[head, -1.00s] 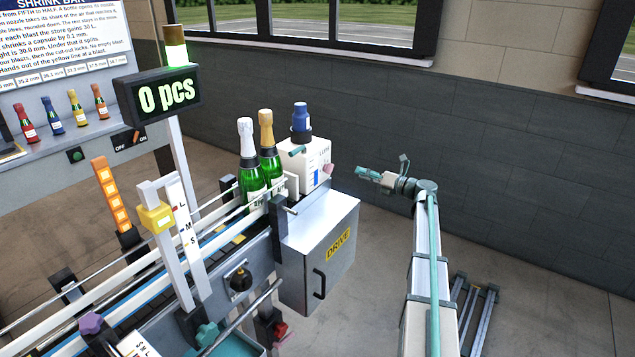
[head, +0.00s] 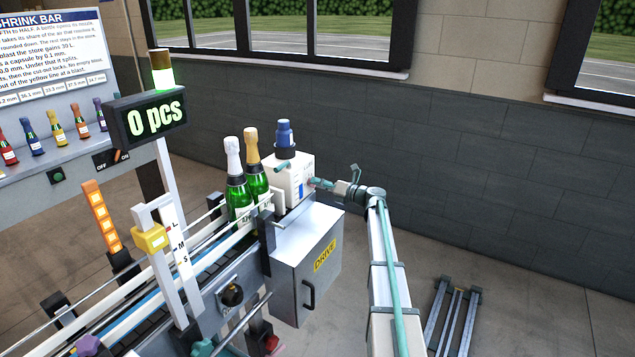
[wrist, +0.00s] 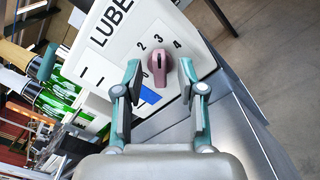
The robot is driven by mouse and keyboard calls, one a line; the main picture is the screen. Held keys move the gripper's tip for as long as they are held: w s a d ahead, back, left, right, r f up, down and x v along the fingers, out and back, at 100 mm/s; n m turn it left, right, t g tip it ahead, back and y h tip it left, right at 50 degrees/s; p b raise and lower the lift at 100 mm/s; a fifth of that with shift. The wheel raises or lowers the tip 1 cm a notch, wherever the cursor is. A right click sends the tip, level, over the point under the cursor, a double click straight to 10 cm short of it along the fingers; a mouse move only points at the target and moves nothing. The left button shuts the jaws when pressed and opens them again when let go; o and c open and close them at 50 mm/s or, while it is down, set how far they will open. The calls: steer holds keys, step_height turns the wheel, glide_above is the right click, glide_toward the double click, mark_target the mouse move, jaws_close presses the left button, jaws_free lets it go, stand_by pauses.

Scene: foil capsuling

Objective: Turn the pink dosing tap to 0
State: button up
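The pink dosing tap (wrist: 158,66) sits on the front of a white box marked LUBE (wrist: 112,52), with printed 2, 3 and 4 around its upper side. The lower part of the scale is partly covered by a finger. I cannot tell which number the tap points to. My gripper (wrist: 160,72) is open, one finger on each side of the tap with gaps showing, not clearly touching it. In the head view, my gripper (head: 318,183) is at the right face of the white box (head: 291,186) and hides the tap.
Two green bottles, one white-topped (head: 236,185) and one gold-topped (head: 256,175), stand left of the box. A grey DRIVE cabinet (head: 305,262) is below. A counter (head: 150,118) reads 0 pcs. The floor right of the cabinet is mostly open.

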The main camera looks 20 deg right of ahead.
steer(key=shift+w+a, duration=0.3)
steer(key=shift+w, duration=0.05)
jaws_close()
